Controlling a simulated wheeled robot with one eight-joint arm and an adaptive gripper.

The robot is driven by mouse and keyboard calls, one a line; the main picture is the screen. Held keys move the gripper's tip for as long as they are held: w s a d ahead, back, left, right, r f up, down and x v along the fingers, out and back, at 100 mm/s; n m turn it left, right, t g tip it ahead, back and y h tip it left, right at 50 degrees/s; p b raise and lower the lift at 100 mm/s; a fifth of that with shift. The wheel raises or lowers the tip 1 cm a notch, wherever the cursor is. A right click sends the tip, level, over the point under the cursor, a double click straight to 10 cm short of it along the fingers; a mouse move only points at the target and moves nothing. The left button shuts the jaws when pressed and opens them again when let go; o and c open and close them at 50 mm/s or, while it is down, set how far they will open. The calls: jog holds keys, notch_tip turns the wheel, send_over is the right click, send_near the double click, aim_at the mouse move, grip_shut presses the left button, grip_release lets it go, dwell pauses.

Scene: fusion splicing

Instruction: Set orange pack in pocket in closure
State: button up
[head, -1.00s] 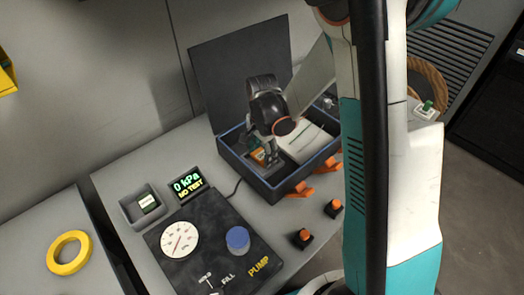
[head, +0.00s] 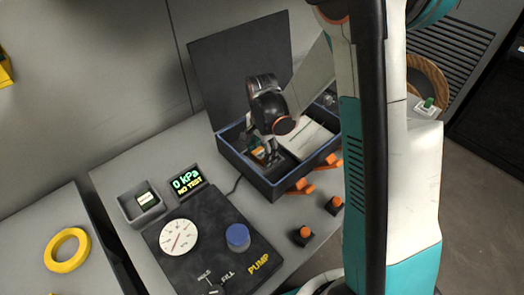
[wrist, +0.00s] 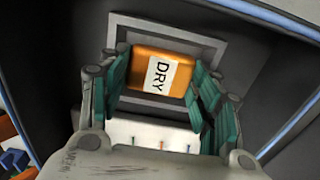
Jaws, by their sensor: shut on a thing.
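The orange pack (wrist: 178,72), labelled DRY, sits between the teal finger pads of my gripper (wrist: 158,85) in the wrist view. My gripper is shut on it. The pack is over or inside a grey square-framed pocket (wrist: 225,45); I cannot tell whether it touches the pocket floor. In the head view my gripper (head: 268,152) reaches down into the left part of the open closure (head: 262,182), a dark box with blue edges and a raised lid. A little of the orange pack (head: 257,153) shows there beside the fingers, which hide the rest.
A white tray (head: 305,138) fills the closure's right part. Orange latches (head: 300,187) stick out from its front. A pump panel (head: 205,240), a 0 kPa display (head: 186,182) and a small grey bin (head: 140,207) stand in front left. A yellow ring (head: 67,250) lies on the left table.

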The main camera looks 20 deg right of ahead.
jog(key=o, duration=1)
notch_tip(320, 180, up, 12)
dwell(0.3)
jog(key=s+r+n+t, duration=0.2)
jog(key=s+r+n, duration=0.1)
jog(key=s, duration=0.3)
jog(key=s+r+n+t, duration=0.2)
jog(key=s+r+n, duration=0.2)
jog(key=s+n, duration=0.2)
jog(key=s+r+n+t, duration=0.3)
jog(key=s+n, duration=0.1)
jog(key=s, duration=0.2)
jog(key=shift+s+r+n, duration=0.2)
jog(key=shift+n, duration=0.1)
